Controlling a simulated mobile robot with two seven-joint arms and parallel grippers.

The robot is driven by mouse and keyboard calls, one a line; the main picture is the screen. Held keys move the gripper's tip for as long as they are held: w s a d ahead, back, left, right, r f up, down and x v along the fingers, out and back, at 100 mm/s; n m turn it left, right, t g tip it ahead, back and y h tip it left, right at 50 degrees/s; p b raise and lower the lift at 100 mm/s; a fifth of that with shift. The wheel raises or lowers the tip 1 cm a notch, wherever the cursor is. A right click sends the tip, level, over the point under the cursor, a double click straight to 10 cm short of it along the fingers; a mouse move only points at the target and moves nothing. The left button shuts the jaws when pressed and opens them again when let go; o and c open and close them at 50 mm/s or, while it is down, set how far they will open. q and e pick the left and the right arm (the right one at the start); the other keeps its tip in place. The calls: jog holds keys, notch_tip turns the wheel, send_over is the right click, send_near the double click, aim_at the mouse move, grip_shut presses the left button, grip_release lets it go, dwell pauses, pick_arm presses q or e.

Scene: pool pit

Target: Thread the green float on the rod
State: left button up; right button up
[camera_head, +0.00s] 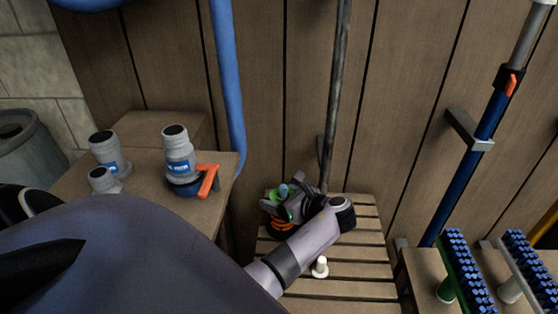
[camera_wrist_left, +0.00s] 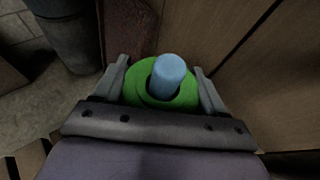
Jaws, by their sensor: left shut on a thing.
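The green float (camera_wrist_left: 133,92) is a thick ring, seen from above in the left wrist view, between the two fingers of my left gripper (camera_wrist_left: 160,88). The gripper is shut on it. The rounded light blue end of the rod (camera_wrist_left: 168,72) stands up through the float's hole, with a dark gap showing on one side. In the head view my left gripper (camera_head: 290,205) is over the slatted bench, and the green float (camera_head: 281,209) shows only partly among its fingers. The rod's blue tip (camera_head: 283,190) shows above it. Orange rings (camera_head: 283,225) lie just below. My right gripper is out of view.
The slatted bench (camera_head: 350,283) has a small white knob (camera_head: 320,267) near my wrist. A grey pole (camera_head: 335,110) rises behind the gripper. Blue brushes (camera_head: 465,275) stand at right.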

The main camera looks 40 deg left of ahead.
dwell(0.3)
pick_arm(q)
jog(key=o, duration=1.1)
jog(key=shift+d+r+p, duration=0.35)
jog(key=shift+d+p, duration=0.1)
jog(key=shift+d, duration=0.05)
jog(key=p+v, duration=0.3)
jog(key=v, duration=0.7)
jog(key=shift+f, duration=0.15)
dwell(0.4)
